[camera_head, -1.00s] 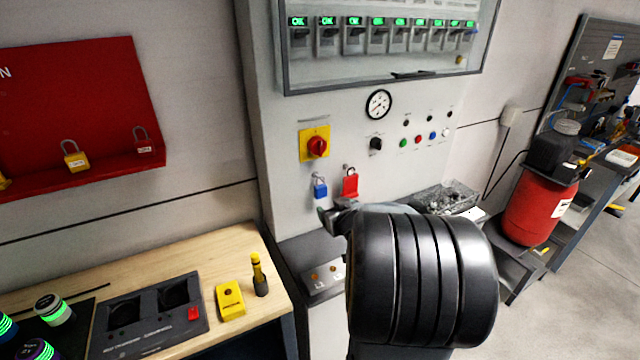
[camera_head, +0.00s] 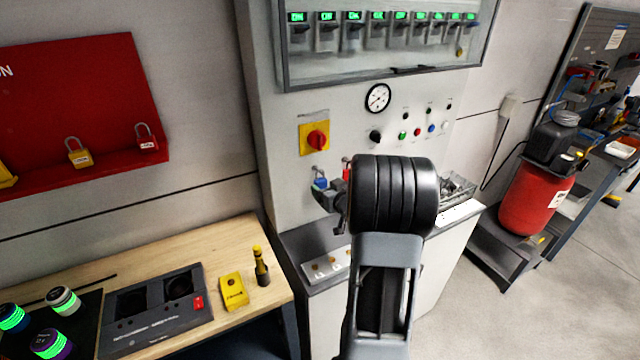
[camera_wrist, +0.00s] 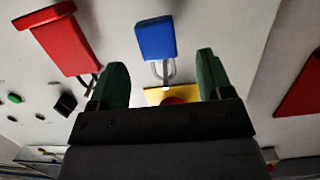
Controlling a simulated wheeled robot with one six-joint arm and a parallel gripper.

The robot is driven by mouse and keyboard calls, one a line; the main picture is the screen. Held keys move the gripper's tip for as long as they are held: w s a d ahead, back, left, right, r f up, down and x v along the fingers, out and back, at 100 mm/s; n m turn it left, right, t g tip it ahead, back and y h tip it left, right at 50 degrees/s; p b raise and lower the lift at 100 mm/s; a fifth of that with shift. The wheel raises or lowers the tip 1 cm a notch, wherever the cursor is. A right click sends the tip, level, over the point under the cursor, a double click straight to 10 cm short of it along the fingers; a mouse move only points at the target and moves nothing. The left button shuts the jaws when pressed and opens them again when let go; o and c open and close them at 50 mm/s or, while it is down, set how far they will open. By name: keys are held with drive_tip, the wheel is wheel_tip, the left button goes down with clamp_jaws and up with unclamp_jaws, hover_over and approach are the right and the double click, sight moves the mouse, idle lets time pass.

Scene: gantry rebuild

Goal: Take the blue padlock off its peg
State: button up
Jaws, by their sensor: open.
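The blue padlock (camera_head: 320,184) hangs on the front of the grey cabinet, below the yellow and red rotary switch (camera_head: 317,140). In the wrist view the blue padlock (camera_wrist: 156,39) appears upside down, its shackle between and beyond the fingertips. My gripper (camera_head: 328,198) is at the padlock in the head view and partly covers it. In the wrist view my gripper (camera_wrist: 160,78) is open, one green finger on each side of the shackle, with nothing clamped. The peg itself is not clearly visible.
A red tag (camera_wrist: 60,40) hangs close beside the padlock, near one finger. Indicator buttons (camera_head: 417,132) and a gauge (camera_head: 377,98) are on the panel. A ledge (camera_head: 325,266) juts out below. A wooden bench (camera_head: 220,262) stands at left.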

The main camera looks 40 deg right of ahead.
sight(322, 183)
drive_tip(key=shift+p+x, duration=1)
drive_tip(key=shift+x, duration=1.5)
drive_tip(key=shift+c, duration=0.3)
drive_tip(key=shift+r, duration=0.1)
drive_tip(key=c, duration=1)
